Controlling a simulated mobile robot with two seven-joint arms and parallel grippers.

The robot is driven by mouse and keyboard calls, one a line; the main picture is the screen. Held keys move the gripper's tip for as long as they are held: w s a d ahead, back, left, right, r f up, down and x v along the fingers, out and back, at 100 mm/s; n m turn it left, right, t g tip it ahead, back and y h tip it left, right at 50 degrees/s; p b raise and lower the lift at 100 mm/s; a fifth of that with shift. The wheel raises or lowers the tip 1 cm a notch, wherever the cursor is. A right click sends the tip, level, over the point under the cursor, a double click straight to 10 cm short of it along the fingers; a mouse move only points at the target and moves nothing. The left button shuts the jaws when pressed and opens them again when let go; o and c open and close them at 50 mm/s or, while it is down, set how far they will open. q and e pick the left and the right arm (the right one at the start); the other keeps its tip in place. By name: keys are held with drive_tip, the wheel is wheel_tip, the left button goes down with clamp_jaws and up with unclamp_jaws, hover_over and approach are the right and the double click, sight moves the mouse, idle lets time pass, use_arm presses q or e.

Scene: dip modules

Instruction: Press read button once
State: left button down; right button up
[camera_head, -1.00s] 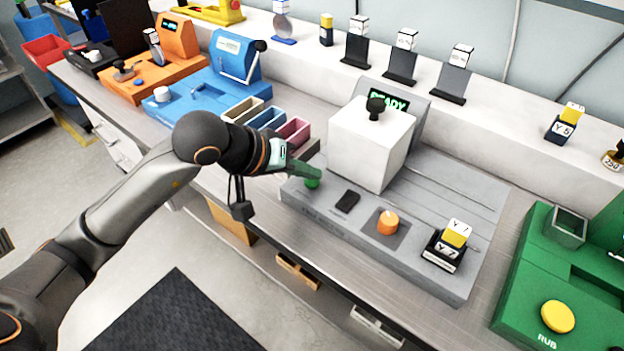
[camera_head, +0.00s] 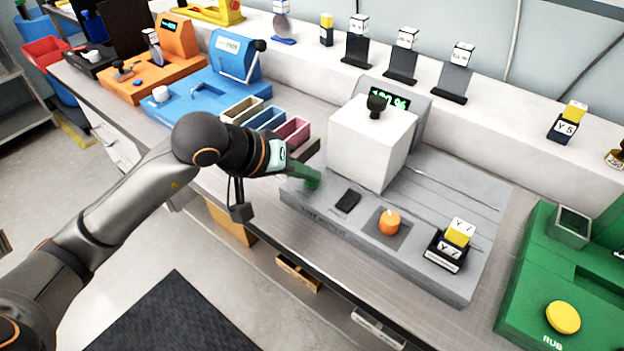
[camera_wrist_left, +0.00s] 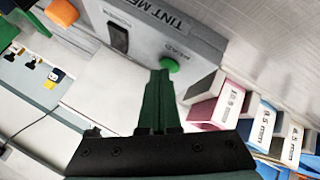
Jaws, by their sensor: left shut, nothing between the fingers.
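The grey tint meter (camera_head: 455,185) stands on the bench with a white cover block (camera_head: 370,145) and a lit display (camera_head: 392,97) that seems to read "100 %". Its green read button (camera_wrist_left: 169,64) is at the front left corner, beside the lettering "READ" in the left wrist view. My left gripper (camera_head: 313,177) is shut and empty, its dark green fingertips at the button and partly covering it in the head view. In the left wrist view the fingertips (camera_wrist_left: 160,73) overlap the button's edge; I cannot tell whether they touch it. My right gripper is not in view.
On the meter's front are a black rocker switch (camera_head: 348,201), an orange knob (camera_head: 389,222) and a yellow-and-white block in a black holder (camera_head: 447,249). Small coloured bins (camera_head: 292,130) stand left of the meter. A green machine (camera_head: 540,290) stands to the right.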

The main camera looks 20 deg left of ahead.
sight(306, 189)
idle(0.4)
use_arm(q)
drive_tip(key=shift+r+p, duration=0.3)
drive_tip(key=shift+r, duration=0.45)
drive_tip(key=shift+r+p, duration=1.35)
drive_tip(key=shift+r, duration=1.2)
drive_tip(key=shift+s+f, duration=0.1)
